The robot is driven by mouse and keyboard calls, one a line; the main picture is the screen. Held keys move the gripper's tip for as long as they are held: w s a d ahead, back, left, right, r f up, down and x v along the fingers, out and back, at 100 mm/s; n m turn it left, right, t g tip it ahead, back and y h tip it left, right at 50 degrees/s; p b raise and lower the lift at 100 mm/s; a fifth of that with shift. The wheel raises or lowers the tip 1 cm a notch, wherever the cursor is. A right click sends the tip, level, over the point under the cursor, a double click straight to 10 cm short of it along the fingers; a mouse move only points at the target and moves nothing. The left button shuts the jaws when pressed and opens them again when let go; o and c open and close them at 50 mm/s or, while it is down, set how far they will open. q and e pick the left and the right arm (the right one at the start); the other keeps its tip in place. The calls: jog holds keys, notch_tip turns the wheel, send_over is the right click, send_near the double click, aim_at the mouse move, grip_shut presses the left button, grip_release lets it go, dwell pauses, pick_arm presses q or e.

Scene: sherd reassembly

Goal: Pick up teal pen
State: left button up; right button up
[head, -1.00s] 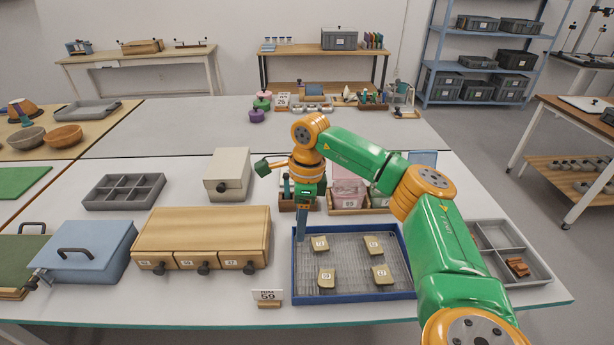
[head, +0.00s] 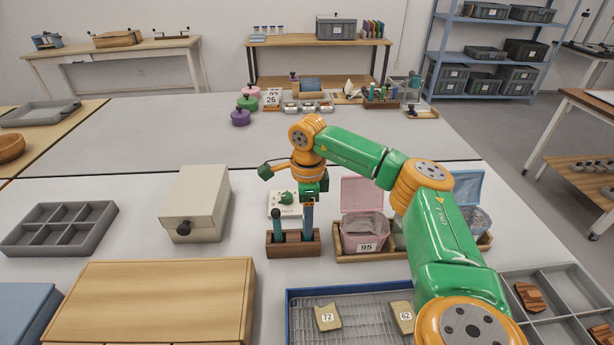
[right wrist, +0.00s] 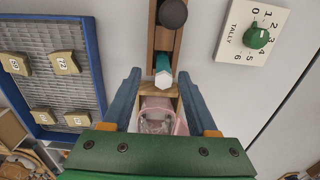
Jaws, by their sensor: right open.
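A teal pen (right wrist: 162,64) with a pale hexagonal end stands in a slot of a small wooden holder (head: 293,245). My right gripper (head: 308,226) is over the right part of the holder, pointing down. In the right wrist view its two blue fingers (right wrist: 160,78) are apart, with the pen's end between them and no clear contact. In the head view my fingers hide most of this pen. A second item with a dark round top (head: 277,222) stands in the left part of the holder. My left gripper is out of view.
A tally dial plate (head: 285,203) stands behind the holder. A pink bin (head: 362,225) marked 95 is close on the right. A blue-rimmed tray (head: 345,292) with numbered sherds lies in front. A cream box (head: 196,202) stands left, with bare table between.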

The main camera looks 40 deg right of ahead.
jog(key=f, duration=0.4)
jog(key=shift+w+d+f, duration=0.15)
jog(key=shift+w+f, duration=0.05)
jog(key=shift+f, duration=0.1)
jog(key=shift+r, duration=0.1)
grip_shut()
